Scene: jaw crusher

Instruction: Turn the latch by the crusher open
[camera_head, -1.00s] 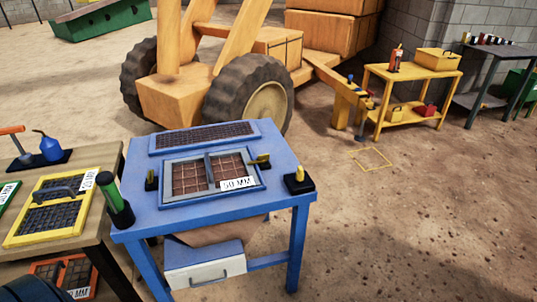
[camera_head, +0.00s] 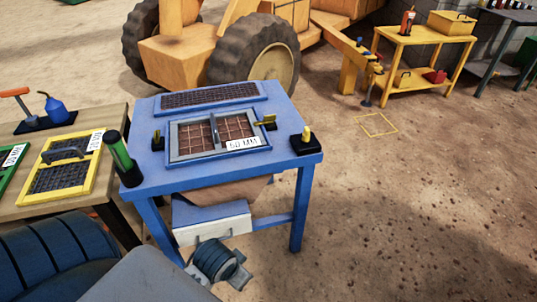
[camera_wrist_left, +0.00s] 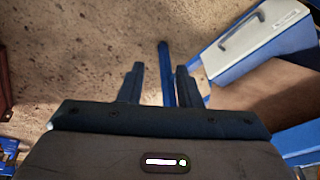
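A blue table-like unit (camera_head: 170,185) holds a mesh screen (camera_head: 235,130) labelled 50 MM. A yellow latch handle (camera_head: 265,122) on a black base is at the screen's right edge, and a dark clip (camera_head: 157,140) is at its left edge. A yellow upright knob (camera_head: 306,135) stands on a black block at the unit's right corner. My left gripper (camera_wrist_left: 158,72) is open and empty in the left wrist view, low near a blue leg and the drawer. In the head view my left wrist shows below the drawer; its fingertips are hard to make out. My right gripper is out of view.
A white-fronted drawer (camera_head: 212,222) hangs under the unit. A green cylinder (camera_head: 120,158) stands at its left corner. A wooden table (camera_head: 45,210) with a yellow-framed screen (camera_head: 65,165) is close on the left. A wheeled yellow machine (camera_head: 180,55) stands behind.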

